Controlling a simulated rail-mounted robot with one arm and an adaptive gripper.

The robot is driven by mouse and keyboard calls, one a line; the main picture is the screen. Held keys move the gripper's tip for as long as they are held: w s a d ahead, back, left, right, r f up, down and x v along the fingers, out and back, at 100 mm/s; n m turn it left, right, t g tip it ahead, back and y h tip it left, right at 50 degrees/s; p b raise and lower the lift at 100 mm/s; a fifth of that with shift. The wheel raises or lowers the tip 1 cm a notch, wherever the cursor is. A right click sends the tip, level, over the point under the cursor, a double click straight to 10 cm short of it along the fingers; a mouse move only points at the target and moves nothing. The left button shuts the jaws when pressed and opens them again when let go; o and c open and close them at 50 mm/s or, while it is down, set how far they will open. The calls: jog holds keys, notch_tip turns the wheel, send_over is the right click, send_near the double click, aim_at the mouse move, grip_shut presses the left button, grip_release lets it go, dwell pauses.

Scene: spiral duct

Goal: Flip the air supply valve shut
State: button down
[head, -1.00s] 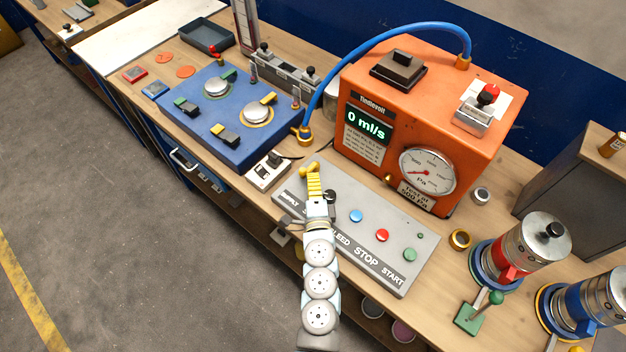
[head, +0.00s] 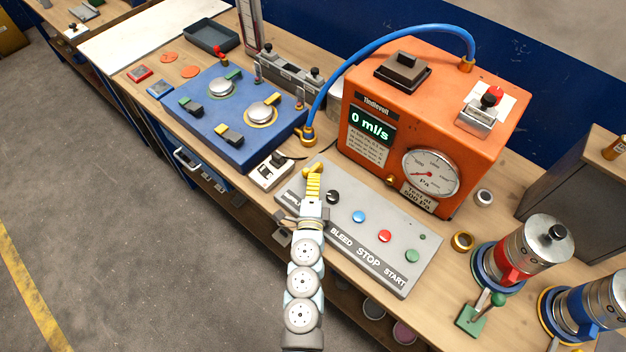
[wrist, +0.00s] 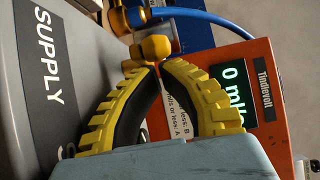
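The air supply valve has a yellow lever (head: 314,168) with a rounded end, at the upper left end of the grey control panel (head: 415,265). In the wrist view the lever's rounded yellow end (wrist: 155,47) sits just beyond my fingertips. My gripper (head: 314,176) has ridged yellow fingers, which curve together at the tips in the wrist view (wrist: 159,66). They look shut, at or against the lever's end; whether they touch it I cannot tell. The SUPPLY label (wrist: 48,55) lies left of my fingers in the wrist view. The valve's pivot is hidden.
The orange tester (head: 450,105) stands behind the panel, its display reading 0 ml/s. A blue hose (head: 340,72) arches from it to a brass fitting (head: 307,135) near my gripper. A black knob (head: 332,197) and coloured buttons lie right of my arm. A switch box (head: 271,172) stands left.

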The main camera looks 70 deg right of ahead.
jog(key=shift+w+m+g, duration=0.3)
jog(key=shift+m+g, duration=0.4)
jog(key=shift+g, duration=0.4)
